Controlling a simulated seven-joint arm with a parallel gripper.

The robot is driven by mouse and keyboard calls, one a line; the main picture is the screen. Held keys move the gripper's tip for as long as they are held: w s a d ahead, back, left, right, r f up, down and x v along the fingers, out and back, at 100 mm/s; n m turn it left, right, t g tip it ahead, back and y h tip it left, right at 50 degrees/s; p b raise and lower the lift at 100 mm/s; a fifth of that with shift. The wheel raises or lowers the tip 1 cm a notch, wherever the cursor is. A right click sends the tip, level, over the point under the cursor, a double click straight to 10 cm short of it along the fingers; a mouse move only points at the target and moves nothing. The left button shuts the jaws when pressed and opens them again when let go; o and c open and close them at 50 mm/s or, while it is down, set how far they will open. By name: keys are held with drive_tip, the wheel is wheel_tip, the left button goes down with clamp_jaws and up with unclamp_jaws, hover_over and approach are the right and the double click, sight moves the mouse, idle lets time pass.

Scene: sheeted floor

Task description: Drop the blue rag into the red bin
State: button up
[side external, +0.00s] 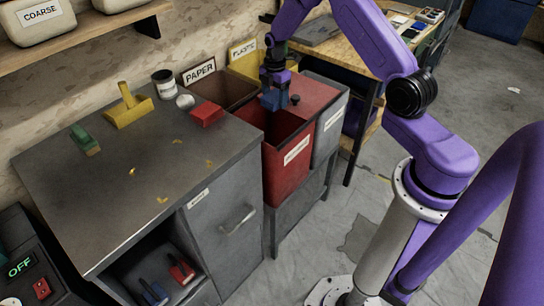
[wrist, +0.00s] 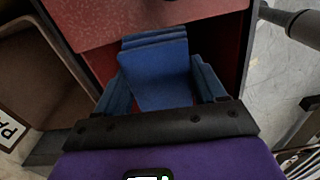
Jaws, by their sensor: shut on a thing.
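The blue rag (wrist: 158,72) is a folded stack of blue layers in the wrist view. My gripper (wrist: 162,92) is shut on it, with a finger on each side. In the side external view the rag (side external: 273,100) hangs below my gripper (side external: 274,88), over the open mouth of the red bin. The red bin (side external: 282,178) stands between the metal cabinet and the grey bin, with a white label on its front. Its red inner wall (wrist: 228,45) shows around the rag in the wrist view. The bottom of the bin is hidden.
A brown bin with a PAPER sign (side external: 200,71) stands left of the red bin, and a PLASTIC sign (side external: 243,49) is behind. A grey bin (side external: 328,125) is at the right.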

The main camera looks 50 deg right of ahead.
drive_tip(key=o, duration=1.1)
wheel_tip(320, 180, up, 17)
drive_tip(key=shift+r, duration=0.2)
